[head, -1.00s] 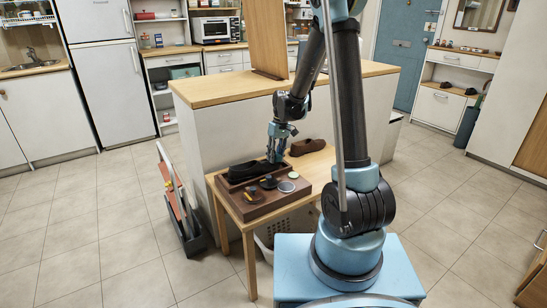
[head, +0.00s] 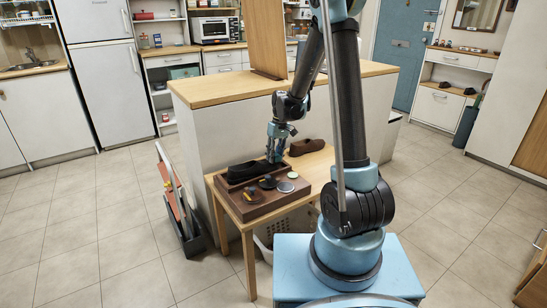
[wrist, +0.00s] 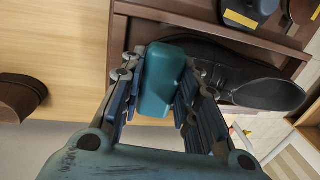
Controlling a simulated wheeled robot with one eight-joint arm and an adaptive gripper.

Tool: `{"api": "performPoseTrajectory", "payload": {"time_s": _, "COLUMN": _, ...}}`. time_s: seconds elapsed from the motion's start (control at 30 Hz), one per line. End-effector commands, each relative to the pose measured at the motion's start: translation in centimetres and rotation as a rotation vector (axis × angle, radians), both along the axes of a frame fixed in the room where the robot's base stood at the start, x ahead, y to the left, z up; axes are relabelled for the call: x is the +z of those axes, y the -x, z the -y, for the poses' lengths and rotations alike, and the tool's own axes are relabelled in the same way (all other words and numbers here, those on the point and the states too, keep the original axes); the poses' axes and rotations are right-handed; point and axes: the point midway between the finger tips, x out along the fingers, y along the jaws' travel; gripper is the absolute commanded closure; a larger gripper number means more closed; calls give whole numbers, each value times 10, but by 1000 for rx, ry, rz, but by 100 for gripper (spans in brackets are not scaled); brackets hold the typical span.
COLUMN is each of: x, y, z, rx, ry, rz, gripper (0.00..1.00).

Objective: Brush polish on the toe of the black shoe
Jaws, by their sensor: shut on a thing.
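The black shoe (head: 243,172) lies at the back of the dark wooden shoe box on the small table. In the wrist view my gripper (wrist: 160,95) is shut on a teal block-shaped handle (wrist: 160,80). Any bristles under the handle are hidden, and I cannot tell whether it touches the shoe.
Brushes with yellow labels (wrist: 240,18) and a round tin (head: 286,187) sit in front of the shoe on the wooden box (head: 262,208). A brown shoe (head: 306,147) stands on the table to the right. A white counter block (head: 225,130) rises behind the table.

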Motion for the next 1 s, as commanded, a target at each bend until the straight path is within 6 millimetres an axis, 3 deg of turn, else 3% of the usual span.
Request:
{"api": "performPoseTrajectory", "payload": {"time_s": 0.3, "x": 5, "y": 9, "z": -14, "rx": 1, "ry": -1, "rz": 0, "gripper": 90}}
{"api": "performPoseTrajectory", "payload": {"time_s": 0.73, "x": 0, "y": 0, "z": 1, "rx": 0, "ry": -1, "rz": -1, "gripper": 90}}
{"api": "performPoseTrajectory", "payload": {"time_s": 1.0, "x": 2, "y": 5, "z": -8, "rx": 4, "ry": -1, "rz": 0, "gripper": 90}}
